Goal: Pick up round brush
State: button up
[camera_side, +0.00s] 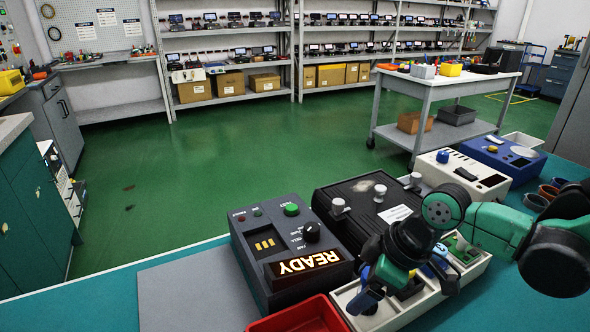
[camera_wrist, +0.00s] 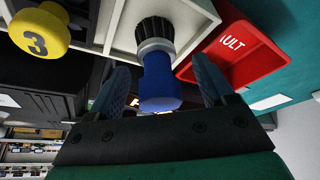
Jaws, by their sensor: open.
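The round brush (camera_wrist: 158,85) shows in the wrist view with a blue handle, a grey collar and black bristles. The bristle end lies toward the white tray (camera_wrist: 112,25). My gripper (camera_wrist: 160,66) is open, with one blue finger on each side of the brush. Gaps show between the handle and both fingers, so it is not clasped. In the side view my gripper (camera_side: 368,290) is low over the compartmented white tray (camera_side: 395,318). My wrist and fingers hide most of the brush there.
A yellow knob (camera_wrist: 38,32) marked 3 is beside the brush. A red bin (camera_side: 300,318) stands close to the tray. The dark READY box (camera_side: 285,245) and a black lidded case (camera_side: 350,195) stand behind. A grey mat (camera_side: 195,290) is clear at left.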

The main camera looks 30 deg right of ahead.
grip_shut()
jog(key=shift+r, duration=0.1)
dwell(0.3)
